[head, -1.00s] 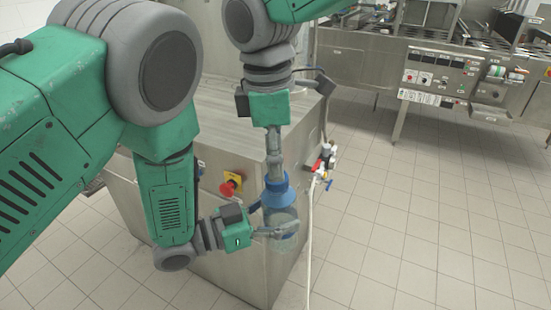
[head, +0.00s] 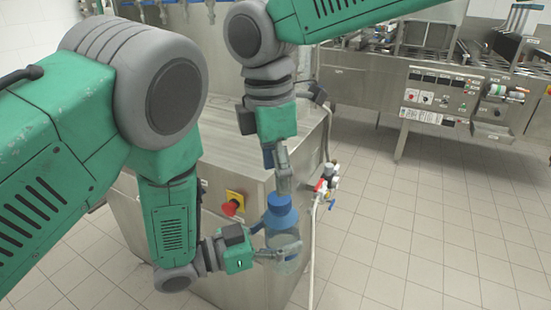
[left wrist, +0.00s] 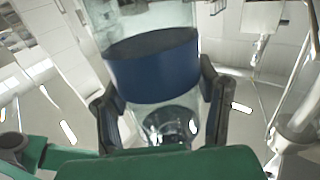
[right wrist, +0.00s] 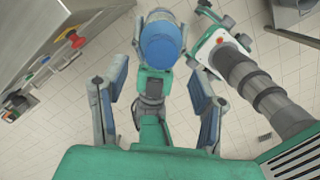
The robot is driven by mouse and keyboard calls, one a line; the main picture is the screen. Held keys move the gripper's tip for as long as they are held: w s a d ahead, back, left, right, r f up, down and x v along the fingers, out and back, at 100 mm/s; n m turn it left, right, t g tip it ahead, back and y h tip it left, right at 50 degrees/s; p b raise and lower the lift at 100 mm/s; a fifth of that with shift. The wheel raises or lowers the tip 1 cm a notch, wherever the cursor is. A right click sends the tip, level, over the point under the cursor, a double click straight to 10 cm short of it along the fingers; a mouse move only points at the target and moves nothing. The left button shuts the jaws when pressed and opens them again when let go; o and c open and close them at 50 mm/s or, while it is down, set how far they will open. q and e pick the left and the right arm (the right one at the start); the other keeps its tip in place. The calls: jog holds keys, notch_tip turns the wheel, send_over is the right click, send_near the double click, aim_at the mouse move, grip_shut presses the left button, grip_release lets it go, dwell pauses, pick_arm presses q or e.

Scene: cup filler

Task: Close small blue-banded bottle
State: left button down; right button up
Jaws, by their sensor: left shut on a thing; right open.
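The small clear bottle (head: 285,241) stands roughly upright in my left gripper (head: 276,252), whose fingers are closed around its body. A blue cap (head: 281,205) is on its top end; how tightly it sits cannot be told. In the left wrist view the bottle's wide blue band (left wrist: 152,66) is large between the dark fingers (left wrist: 160,108). My right gripper (head: 283,178) is above the bottle, pointing down, open and empty. In the right wrist view the round blue cap (right wrist: 161,45) shows between and beyond its spread fingers (right wrist: 160,85).
A steel cabinet (head: 240,250) with a red stop button (head: 230,207) stands just behind the bottle. Small valves (head: 328,180) and a white hose are at its right corner. A control-panel machine (head: 435,95) is at the back right. Tiled floor (head: 420,230) is free to the right.

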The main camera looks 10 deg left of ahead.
send_over(282, 235)
jog(key=w, duration=0.3)
jog(key=f, duration=0.3)
jog(key=a+f, duration=0.1)
jog(key=f, duration=0.1)
jog(key=shift+w+f, duration=0.15)
jog(key=shift+f, duration=0.2)
jog(key=c, duration=1.2)
jog(key=m, duration=0.4)
jog(key=shift+d+m, duration=0.1)
jog(key=shift+m, duration=0.2)
jog(key=m, duration=0.5)
jog(key=shift+a, duration=0.2)
jog(key=o, duration=1.3)
jog(key=shift+d, duration=0.1)
